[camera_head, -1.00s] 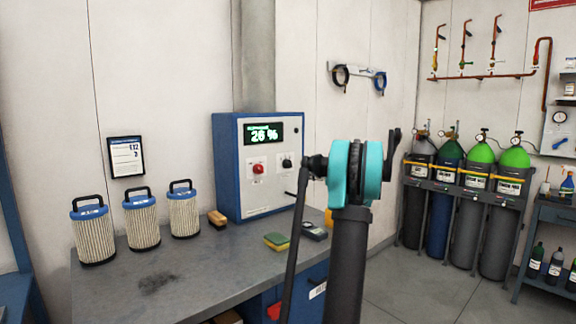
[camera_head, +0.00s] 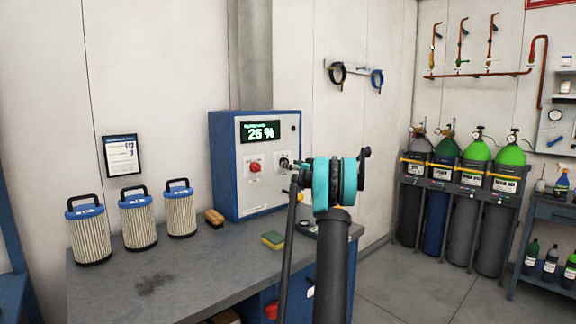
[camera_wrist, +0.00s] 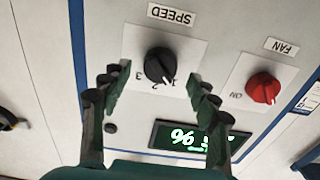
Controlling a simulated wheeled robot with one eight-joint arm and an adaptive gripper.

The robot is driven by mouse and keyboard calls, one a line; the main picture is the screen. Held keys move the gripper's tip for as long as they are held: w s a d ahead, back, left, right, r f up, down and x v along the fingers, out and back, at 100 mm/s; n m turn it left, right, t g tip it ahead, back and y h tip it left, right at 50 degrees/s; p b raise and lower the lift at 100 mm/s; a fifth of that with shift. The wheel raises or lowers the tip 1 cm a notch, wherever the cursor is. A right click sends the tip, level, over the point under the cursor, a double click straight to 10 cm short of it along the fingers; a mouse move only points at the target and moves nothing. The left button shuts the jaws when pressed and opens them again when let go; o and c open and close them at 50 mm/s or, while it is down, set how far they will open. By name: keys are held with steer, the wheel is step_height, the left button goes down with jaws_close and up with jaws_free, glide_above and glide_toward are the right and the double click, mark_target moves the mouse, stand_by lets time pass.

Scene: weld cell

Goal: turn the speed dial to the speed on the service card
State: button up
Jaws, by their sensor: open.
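The black speed dial (camera_wrist: 158,65) sits on the white panel of the blue control box (camera_head: 226,165), under the SPEED label in the inverted wrist view. Numbers 1, 2 and 3 are printed around it; I cannot tell surely where it points. My gripper (camera_wrist: 152,82) is open, with one dark green finger on each side of the dial. Contact is not clear. In the head view my gripper (camera_head: 291,164) is at the dial, partly covering it. The service card (camera_head: 121,156) hangs on the wall at left; its lower figure looks like 3, but the print is small.
The red fan knob (camera_wrist: 263,88) is beside the speed dial, with the green-lit display (camera_wrist: 200,138) close to the fingers. Filter cartridges (camera_head: 138,220), a brush (camera_head: 214,218) and a sponge (camera_head: 273,240) stand on the grey bench (camera_head: 200,275). Gas cylinders (camera_head: 460,205) are at right.

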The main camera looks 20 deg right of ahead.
steer(key=shift+x, duration=1.4)
steer(key=shift+c, duration=0.3)
steer(key=c, duration=1.1)
steer(key=shift+m, duration=9)
